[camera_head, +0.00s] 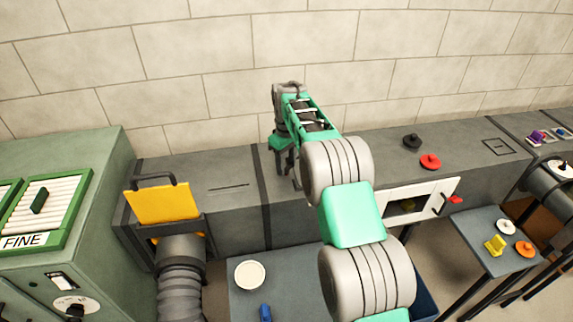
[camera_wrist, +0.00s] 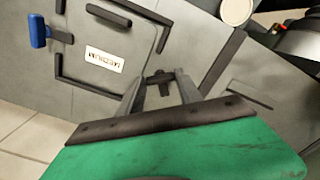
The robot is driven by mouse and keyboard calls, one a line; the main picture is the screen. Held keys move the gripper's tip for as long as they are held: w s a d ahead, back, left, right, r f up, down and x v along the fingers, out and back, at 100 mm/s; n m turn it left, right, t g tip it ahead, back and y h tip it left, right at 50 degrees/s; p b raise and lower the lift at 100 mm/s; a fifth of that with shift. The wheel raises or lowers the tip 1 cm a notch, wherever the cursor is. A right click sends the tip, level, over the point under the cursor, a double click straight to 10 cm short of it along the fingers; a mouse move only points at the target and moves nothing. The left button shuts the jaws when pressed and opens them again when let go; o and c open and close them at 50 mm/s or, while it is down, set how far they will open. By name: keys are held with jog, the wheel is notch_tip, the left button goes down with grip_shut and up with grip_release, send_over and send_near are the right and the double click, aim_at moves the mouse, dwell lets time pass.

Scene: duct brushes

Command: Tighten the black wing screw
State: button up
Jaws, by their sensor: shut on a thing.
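The black wing screw (camera_wrist: 158,79) shows in the wrist view between my fingertips, on the grey duct face. My gripper (camera_wrist: 160,88) is shut on its wing, one finger on each side. In the head view my gripper (camera_head: 286,174) points down at the duct's front upper edge, and the wing screw is hidden there behind my gripper and arm. How far the screw is turned in cannot be told.
A panel labelled MEDIUM (camera_wrist: 104,60) and a blue handle (camera_wrist: 38,30) are near the screw. A yellow plate (camera_head: 160,203) stands at left. Black (camera_head: 412,141) and red (camera_head: 430,161) knobs sit on the duct top. A side table (camera_head: 485,225) holds small parts.

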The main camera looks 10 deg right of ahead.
aim_at(287, 167)
jog(key=m, duration=1.2)
jog(key=shift+r+m, duration=0.1)
jog(key=shift+m, duration=0.3)
jog(key=m, duration=1.1)
jog(key=shift+m, duration=0.4)
jog(key=o, duration=1.4)
notch_tip(287, 167, up, 8)
jog(key=shift+f+b, duration=0.15)
jog(key=shift+b, duration=0.8)
